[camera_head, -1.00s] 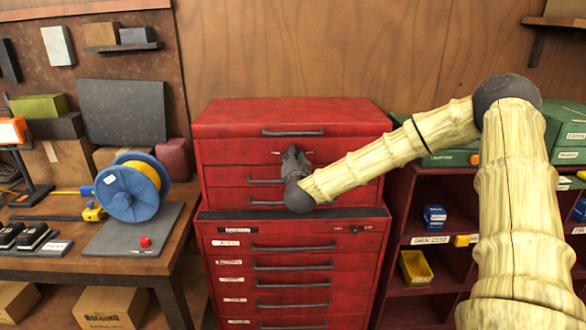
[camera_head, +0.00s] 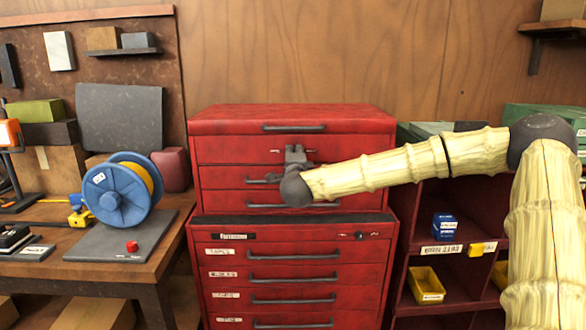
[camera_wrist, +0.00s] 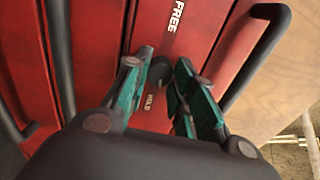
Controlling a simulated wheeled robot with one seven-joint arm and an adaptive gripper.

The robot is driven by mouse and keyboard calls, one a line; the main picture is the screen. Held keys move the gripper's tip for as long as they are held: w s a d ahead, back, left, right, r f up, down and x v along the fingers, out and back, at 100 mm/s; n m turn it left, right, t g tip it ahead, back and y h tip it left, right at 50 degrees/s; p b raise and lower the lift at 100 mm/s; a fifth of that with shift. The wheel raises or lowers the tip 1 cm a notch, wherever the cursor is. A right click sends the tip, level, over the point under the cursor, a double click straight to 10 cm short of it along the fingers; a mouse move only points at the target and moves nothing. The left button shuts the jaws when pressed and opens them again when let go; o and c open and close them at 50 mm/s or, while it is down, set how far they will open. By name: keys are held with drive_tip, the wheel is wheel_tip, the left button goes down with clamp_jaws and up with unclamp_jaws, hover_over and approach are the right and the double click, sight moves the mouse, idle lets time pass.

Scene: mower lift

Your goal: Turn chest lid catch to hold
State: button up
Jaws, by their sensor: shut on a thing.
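The red tool chest (camera_head: 340,122) stands against the wooden wall, with its lid on top and drawers below. My gripper (camera_head: 295,151) is at the front of its upper part, just under the lid's handle. In the wrist view my gripper (camera_wrist: 163,75) has its green-padded fingers on both sides of a small dark piece (camera_wrist: 160,69), taken to be the lid catch, and is shut on it. The white word FREE (camera_wrist: 187,14) shows above the fingers, and HOLD (camera_wrist: 149,93) shows between them. The fingers partly hide the catch, so I cannot tell which word it points to.
Dark bar handles (camera_wrist: 255,50) stick out from the chest close to my fingers. A bench with a blue cable reel (camera_head: 122,190) is at the left. A dark red shelf unit with a yellow bin (camera_head: 426,284) is at the right, under my arm.

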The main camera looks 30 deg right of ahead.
drive_tip(key=shift+f+m+b, duration=0.25)
drive_tip(key=shift+m+b, duration=1)
drive_tip(key=shift+m, duration=0.05)
drive_tip(key=o, duration=1)
drive_tip(key=shift+d+r, duration=0.1)
drive_tip(key=shift+d, duration=0.05)
drive_tip(key=shift+o, duration=0.2)
drive_tip(key=shift+a, duration=0.2)
drive_tip(key=v, duration=1.1)
drive_tip(key=shift+s+a, duration=0.15)
drive_tip(key=shift+s, duration=0.2)
